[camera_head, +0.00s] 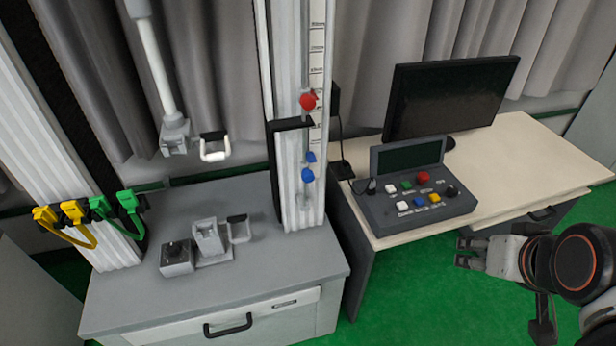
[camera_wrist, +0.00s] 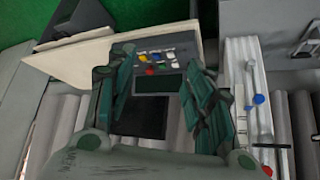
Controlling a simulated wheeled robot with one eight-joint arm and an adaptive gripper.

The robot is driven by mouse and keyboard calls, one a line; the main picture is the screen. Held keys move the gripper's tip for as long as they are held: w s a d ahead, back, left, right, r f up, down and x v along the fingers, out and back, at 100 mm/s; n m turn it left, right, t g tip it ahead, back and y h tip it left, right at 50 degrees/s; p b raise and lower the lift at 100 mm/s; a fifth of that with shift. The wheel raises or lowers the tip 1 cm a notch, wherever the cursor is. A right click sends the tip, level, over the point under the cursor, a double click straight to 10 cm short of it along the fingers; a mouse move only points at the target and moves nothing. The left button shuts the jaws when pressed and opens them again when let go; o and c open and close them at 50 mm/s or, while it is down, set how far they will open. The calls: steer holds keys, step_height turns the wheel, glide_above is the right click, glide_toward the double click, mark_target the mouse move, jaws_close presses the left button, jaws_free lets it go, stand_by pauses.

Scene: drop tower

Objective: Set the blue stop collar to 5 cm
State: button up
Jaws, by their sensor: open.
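The blue stop collar (camera_head: 308,174) sits low on the upright column, with a blue pointer just above its knob. In the wrist view the blue collar (camera_wrist: 259,99) shows at the right, with its small pointer beside it. The scale strip (camera_head: 316,70) runs up the column, but its figures are too small to read. A red collar (camera_head: 308,101) is higher on the same column. It also shows in the wrist view (camera_wrist: 267,170). My gripper (camera_head: 463,253) is open and empty at the right, well apart from the column.
A grey cabinet (camera_head: 115,302) stands under the column, with small fixtures on top. A desk (camera_head: 530,150) holds a button console (camera_head: 420,208) and a monitor (camera_head: 450,95). These lie near the space between my gripper and the column. Green floor (camera_head: 410,290) is clear in front of the desk.

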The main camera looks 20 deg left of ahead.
steer(key=w+a+f+n+t+y+b, duration=0.1)
steer(key=w+a+f+y, duration=0.15)
steer(key=w+a, duration=0.35)
steer(key=w+a+f+y, duration=0.1)
steer(key=w+a+y, duration=0.35)
steer(key=a, duration=0.45)
steer(key=t+y+b, duration=0.1)
steer(key=y+b, duration=0.1)
steer(key=y, duration=0.2)
glide_toward(311, 178)
steer(key=b+x, duration=0.3)
steer(key=x, duration=0.8)
steer(key=shift+r, duration=0.1)
jaws_close()
